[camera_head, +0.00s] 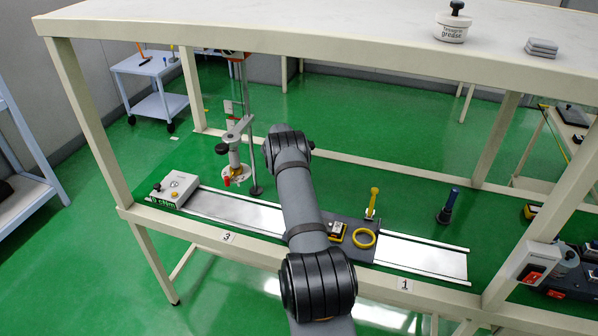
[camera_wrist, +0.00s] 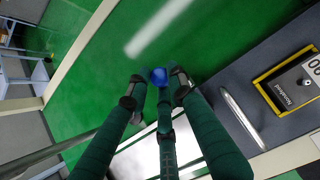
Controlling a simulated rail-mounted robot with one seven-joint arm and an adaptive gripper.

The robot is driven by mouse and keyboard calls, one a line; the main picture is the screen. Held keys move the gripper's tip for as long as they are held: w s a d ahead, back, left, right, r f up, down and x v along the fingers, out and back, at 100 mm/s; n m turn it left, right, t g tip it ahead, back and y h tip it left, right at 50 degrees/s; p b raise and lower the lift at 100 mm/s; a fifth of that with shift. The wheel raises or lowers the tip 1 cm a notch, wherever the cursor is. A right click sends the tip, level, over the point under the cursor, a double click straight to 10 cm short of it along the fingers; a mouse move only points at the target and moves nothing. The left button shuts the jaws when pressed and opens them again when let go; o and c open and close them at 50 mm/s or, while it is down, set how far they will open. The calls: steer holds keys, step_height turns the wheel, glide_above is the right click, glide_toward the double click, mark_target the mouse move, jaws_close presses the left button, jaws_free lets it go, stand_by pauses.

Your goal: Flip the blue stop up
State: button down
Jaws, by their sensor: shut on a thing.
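In the head view my arm hides the gripper and the held piece. Whether the stop lies flat or is tilted cannot be told.
A yellow upright lever (camera_head: 373,200), yellow ring (camera_head: 364,239) and yellow-edged box (camera_head: 336,231) sit by the dark plate on the rail. The box also shows in the wrist view (camera_wrist: 290,82). A dark-blue-handled piece (camera_head: 447,206) stands to the right. A control box (camera_head: 175,189) is left.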

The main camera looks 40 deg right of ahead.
steer(key=shift+w+d+r, duration=0.15)
steer(key=shift+d+r, duration=0.55)
steer(key=shift+d, duration=0.25)
steer(key=c, duration=1.8)
jaws_free()
steer(key=shift+c, duration=0.2)
steer(key=shift+w+d+f, duration=0.1)
steer(key=shift+d+f, duration=0.05)
steer(key=shift+f, duration=0.3)
steer(key=shift+w+d+f, duration=0.1)
steer(key=shift+d+f, duration=0.05)
steer(key=shift+f, duration=0.3)
steer(key=shift+s+a, duration=0.1)
steer(key=shift+s, duration=0.05)
steer(key=shift+a+r, duration=0.25)
steer(key=shift+r, duration=0.25)
steer(key=v, duration=1.1)
steer(key=shift+w+a, duration=0.35)
steer(key=shift+a, duration=0.05)
